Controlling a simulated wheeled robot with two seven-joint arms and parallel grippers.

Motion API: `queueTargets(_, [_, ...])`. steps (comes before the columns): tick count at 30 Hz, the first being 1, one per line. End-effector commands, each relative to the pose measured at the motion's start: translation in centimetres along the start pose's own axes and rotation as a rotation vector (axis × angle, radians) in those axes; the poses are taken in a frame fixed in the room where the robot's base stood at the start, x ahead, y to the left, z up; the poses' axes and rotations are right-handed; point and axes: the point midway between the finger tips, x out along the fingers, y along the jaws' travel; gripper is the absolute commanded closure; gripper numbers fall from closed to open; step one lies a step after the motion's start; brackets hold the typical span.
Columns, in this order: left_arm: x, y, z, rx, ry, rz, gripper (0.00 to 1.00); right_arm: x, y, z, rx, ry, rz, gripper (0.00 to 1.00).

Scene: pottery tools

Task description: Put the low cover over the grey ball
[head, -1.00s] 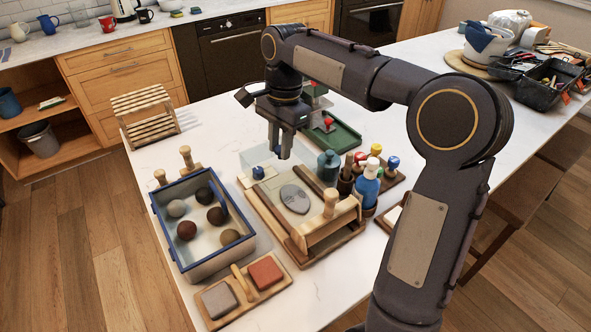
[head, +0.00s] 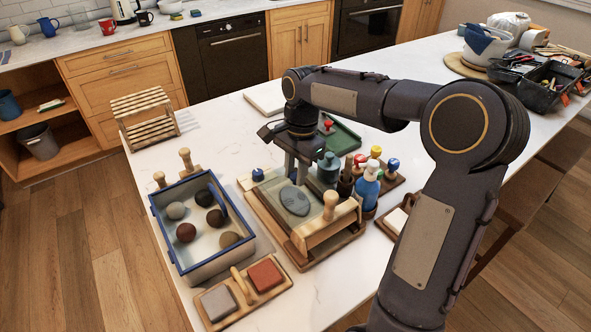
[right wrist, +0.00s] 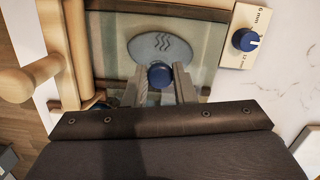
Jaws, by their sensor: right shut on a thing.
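My right gripper (head: 297,176) is shut on the blue knob of the low cover (right wrist: 160,75), seen between its fingers in the right wrist view. The cover looks see-through, so its edges are hard to make out. It is over the wooden board with the grey oval slab (head: 295,201); I cannot tell whether it touches. The grey ball (head: 176,210) lies at the back left inside the blue-rimmed bin (head: 209,269), left of the board, uncovered. My left gripper is not in view.
The bin also holds several brown and dark balls (head: 186,232). A wooden roller frame (head: 330,226) stands at the board's front right. Bottles (head: 367,186) and coloured-knob tools stand to its right. A sponge holder (head: 266,276) is in front.

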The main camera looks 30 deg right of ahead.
Motion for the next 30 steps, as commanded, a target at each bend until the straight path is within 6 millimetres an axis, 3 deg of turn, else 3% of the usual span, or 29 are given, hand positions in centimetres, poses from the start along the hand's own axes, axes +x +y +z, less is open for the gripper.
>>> queueTargets(1, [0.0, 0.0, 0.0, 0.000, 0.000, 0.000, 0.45, 0.1, 0.0, 0.0, 0.000, 0.000, 0.001, 0.72])
queueTargets(5, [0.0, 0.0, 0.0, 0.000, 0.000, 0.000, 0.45, 0.1, 0.0, 0.0, 0.000, 0.000, 0.000, 0.55])
queueTargets(17, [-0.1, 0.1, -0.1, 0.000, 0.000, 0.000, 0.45, -0.8, -0.1, 0.0, 0.000, 0.001, -0.002, 0.54])
queueTargets(30, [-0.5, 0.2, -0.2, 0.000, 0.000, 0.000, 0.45, -9.5, -0.1, 0.1, 0.000, 0.001, -0.003, 0.54])
